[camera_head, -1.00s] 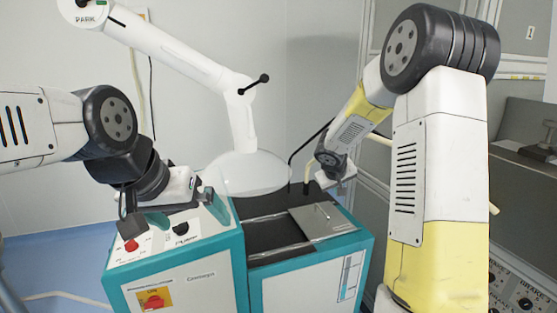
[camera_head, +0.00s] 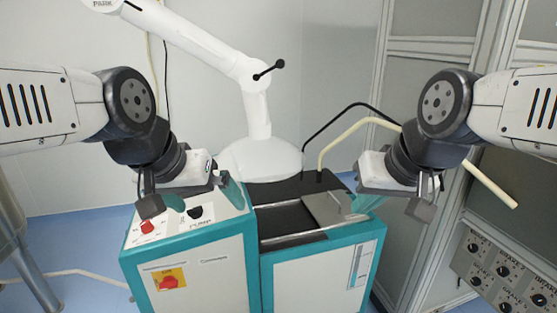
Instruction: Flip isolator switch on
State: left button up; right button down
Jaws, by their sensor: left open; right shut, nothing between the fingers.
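A red rotary switch (camera_head: 168,282) sits on a yellow plate on the front face of the teal-and-white machine (camera_head: 205,285), low on its left side. Its exact setting is too small to tell. My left gripper (camera_head: 204,195) is above the machine's top panel, higher than the red switch and apart from it. My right gripper (camera_head: 365,203) is shut and empty, over or beside the machine's right end.
A red button (camera_head: 147,227) and a black knob (camera_head: 195,212) marked PUMP are on the top panel. A white jointed arm (camera_head: 205,45) stands behind. A grey cabinet panel with black knobs (camera_head: 503,271) is at right.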

aim_at(169, 283)
jog(key=k+j+u, duration=0.1)
jog(key=u, duration=1)
jog(key=k+j, duration=0.05)
jog(key=k, duration=0.05)
